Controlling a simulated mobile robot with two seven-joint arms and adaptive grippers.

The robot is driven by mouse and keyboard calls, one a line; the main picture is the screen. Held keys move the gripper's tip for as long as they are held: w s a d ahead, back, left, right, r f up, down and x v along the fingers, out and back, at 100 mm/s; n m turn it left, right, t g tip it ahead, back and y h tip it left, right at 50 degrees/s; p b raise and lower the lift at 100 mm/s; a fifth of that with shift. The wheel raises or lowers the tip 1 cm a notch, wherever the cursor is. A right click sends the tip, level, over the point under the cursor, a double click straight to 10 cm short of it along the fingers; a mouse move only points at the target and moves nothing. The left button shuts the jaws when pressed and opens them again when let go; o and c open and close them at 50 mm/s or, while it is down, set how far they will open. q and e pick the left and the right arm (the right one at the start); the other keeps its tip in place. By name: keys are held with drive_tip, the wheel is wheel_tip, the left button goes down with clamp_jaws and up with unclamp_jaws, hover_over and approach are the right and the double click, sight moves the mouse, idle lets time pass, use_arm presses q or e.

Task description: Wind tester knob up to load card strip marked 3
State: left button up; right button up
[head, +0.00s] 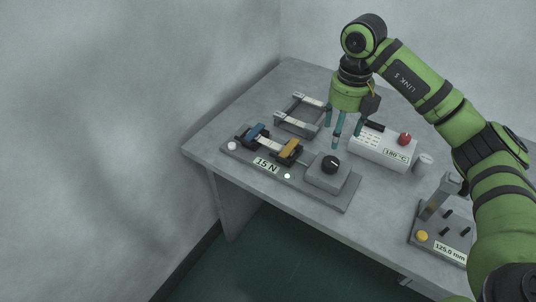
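The tester is a grey plate (340,200) with a blue clamp (257,131), a yellow-orange clamp (287,151) and a display (266,165) reading 15 N. Its black knob (330,163) sits on a grey block at the right end. A pale strip seems to lie between the clamps; no number is readable. My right gripper (342,134) hangs fingers-down above and behind the knob, apart from it. Its teal fingers are spread and nothing shows between them. My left gripper is out of view.
A low frame (300,115) with a pale strip stands behind the tester. A white box (381,147) with a red knob (404,139) reads 180 °C. A white cylinder (423,163) stands beside it. A pegged gauge (441,235) reads 125.0 mm. The table's front centre is bare.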

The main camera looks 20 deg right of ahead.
sight(330, 161)
drive_tip(key=n+p, duration=0.1)
drive_tip(key=n, duration=0.1)
drive_tip(key=f+n, duration=0.1)
drive_tip(key=n, duration=0.1)
drive_tip(key=f+n+p, duration=0.1)
drive_tip(key=n, duration=0.2)
drive_tip(key=shift+w+a+p, duration=0.2)
drive_tip(key=shift+p, duration=0.15)
drive_tip(key=n, duration=0.2)
drive_tip(key=f+n+p, duration=0.1)
drive_tip(key=n, duration=0.1)
drive_tip(key=shift+f+n, duration=0.15)
drive_tip(key=shift+n, duration=0.25)
drive_tip(key=f+n+p, duration=0.1)
drive_tip(key=n, duration=0.2)
drive_tip(key=shift+f, duration=0.15)
wheel_tip(330, 161, down, 6)
drive_tip(key=shift+f+p, duration=0.1)
drive_tip(key=shift+p, duration=0.85)
drive_tip(key=shift+f+n, duration=0.3)
drive_tip(key=shift+f, duration=0.2)
drive_tip(key=c, duration=1.1)
